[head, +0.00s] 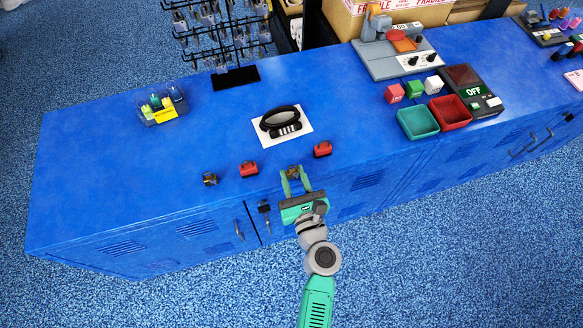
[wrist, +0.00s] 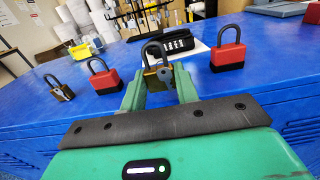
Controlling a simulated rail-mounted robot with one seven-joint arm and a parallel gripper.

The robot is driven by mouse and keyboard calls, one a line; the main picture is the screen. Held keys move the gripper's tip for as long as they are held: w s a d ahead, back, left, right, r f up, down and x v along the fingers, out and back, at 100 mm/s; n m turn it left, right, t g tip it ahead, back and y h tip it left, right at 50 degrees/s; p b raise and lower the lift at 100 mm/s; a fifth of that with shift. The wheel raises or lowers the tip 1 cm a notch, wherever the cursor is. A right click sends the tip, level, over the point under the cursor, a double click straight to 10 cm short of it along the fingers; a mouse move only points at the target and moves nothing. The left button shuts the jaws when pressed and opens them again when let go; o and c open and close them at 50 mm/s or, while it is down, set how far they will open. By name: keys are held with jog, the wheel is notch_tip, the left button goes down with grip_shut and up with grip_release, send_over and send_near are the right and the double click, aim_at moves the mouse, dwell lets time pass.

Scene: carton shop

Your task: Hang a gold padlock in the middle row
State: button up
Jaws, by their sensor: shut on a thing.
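My gripper (head: 292,182) is at the front edge of the blue bench, its jaws shut on a gold padlock (wrist: 157,76) whose dark shackle points up. The held padlock also shows small between the fingers in the head view (head: 293,173). I cannot tell whether it touches the bench. A second gold padlock (head: 210,179) stands to the left, also seen in the wrist view (wrist: 60,92). Red padlocks stand on either side of my gripper, one left (head: 249,169) and one right (head: 323,149). A black wire rack (head: 215,35) with several rows of hooks stands at the back.
A black combination lock (head: 281,122) lies on a white card behind my gripper. A clear bin with yellow items (head: 160,105) is at the left. Green and red trays (head: 417,122) and a grey machine (head: 395,55) are to the right. The bench's left part is clear.

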jog(key=shift+v, duration=1.95)
